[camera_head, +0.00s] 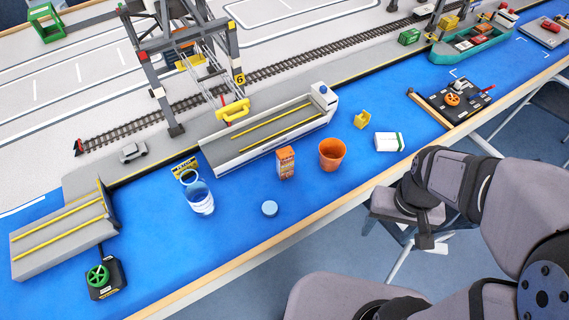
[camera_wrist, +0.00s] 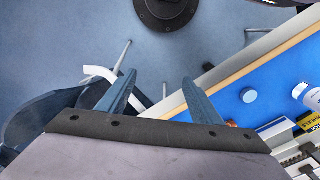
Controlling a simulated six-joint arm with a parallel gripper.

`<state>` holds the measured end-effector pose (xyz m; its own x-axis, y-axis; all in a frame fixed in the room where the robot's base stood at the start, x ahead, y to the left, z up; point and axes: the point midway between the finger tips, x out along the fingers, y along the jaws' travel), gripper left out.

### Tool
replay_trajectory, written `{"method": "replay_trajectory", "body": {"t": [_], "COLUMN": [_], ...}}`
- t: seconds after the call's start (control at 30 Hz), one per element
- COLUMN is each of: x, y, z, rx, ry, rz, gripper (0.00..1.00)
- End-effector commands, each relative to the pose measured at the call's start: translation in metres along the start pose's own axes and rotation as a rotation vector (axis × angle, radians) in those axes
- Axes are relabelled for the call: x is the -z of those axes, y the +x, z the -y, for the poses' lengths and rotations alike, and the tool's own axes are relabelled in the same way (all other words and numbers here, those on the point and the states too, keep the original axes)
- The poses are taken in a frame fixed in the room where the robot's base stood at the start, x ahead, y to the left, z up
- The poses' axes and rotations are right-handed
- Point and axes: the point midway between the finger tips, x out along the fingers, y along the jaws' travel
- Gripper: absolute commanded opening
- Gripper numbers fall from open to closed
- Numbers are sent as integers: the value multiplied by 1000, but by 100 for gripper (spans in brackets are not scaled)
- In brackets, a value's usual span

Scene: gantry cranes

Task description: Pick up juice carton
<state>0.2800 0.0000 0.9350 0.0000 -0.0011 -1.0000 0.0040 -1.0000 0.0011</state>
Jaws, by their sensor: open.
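The juice carton (camera_head: 285,163) is a small upright orange box on the blue table surface, between the wide barge model and the table's front edge. An orange cup (camera_head: 332,154) stands close to its right. My gripper (camera_wrist: 159,80) shows in the wrist view with its two blue-grey fingers spread apart and nothing between them. It hangs off the front side of the table, over the floor, apart from the carton. In the wrist view, a small bit of orange shows beside the right finger; I cannot tell whether it is the carton.
A blue round lid (camera_head: 270,208) lies in front of the carton. A clear cup (camera_head: 200,198) stands to the left, the barge (camera_head: 265,135) behind. A white-green box (camera_head: 389,142) lies to the right. A gantry crane (camera_head: 187,60) rises at the back. Chairs stand below the table edge.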

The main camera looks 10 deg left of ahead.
Motion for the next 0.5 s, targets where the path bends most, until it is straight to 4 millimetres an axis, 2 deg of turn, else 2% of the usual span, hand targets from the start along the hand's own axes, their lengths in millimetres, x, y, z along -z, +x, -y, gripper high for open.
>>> {"method": "replay_trajectory", "body": {"t": [0.33,0.5], "x": [3,28], "y": [2,14], "z": [1,8], "rx": [-1,-9], "ry": [-6,-45], "rz": [-11,-96], "gripper": [59,59]}}
